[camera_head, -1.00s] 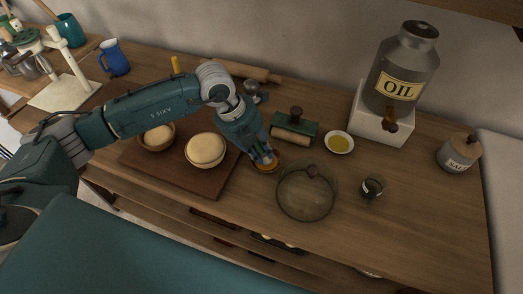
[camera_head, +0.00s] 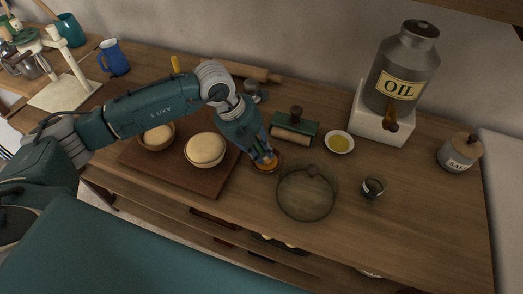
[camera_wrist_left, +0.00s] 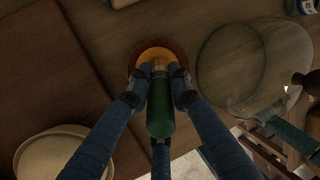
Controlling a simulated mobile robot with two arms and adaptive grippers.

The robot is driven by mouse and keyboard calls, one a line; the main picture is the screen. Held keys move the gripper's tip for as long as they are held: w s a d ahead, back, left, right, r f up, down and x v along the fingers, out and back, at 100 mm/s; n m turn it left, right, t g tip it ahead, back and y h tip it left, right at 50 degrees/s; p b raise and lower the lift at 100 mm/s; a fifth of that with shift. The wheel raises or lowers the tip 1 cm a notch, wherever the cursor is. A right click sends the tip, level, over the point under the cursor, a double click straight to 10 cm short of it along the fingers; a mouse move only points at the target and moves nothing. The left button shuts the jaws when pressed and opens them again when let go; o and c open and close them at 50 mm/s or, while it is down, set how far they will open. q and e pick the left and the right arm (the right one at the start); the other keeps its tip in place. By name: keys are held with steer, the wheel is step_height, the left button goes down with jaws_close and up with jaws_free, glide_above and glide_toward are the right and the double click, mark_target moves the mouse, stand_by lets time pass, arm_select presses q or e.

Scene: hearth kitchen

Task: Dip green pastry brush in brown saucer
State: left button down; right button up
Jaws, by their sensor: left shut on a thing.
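The brown saucer (camera_head: 267,168) sits on the wooden counter, just right of the dark board. It also shows in the left wrist view (camera_wrist_left: 134,60), with an orange-yellow filling. My left gripper (camera_head: 265,160) is directly over it. In the left wrist view, my left gripper (camera_wrist_left: 158,92) is shut on the green handle of the pastry brush (camera_wrist_left: 160,112). The brush's head end points into the saucer; the gripper and handle hide whether the bristles touch the filling. My right gripper is not in view.
A clear glass lid (camera_head: 306,194) stands close right of the saucer. A dark board (camera_head: 208,181) with two dough bowls is left. Free counter lies at right front.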

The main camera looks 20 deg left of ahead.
arm_select(q)
steer(key=shift+s, duration=0.1)
stand_by(0.3)
steer(key=shift+r+p, duration=2.1)
steer(key=shift+r, duration=1.4)
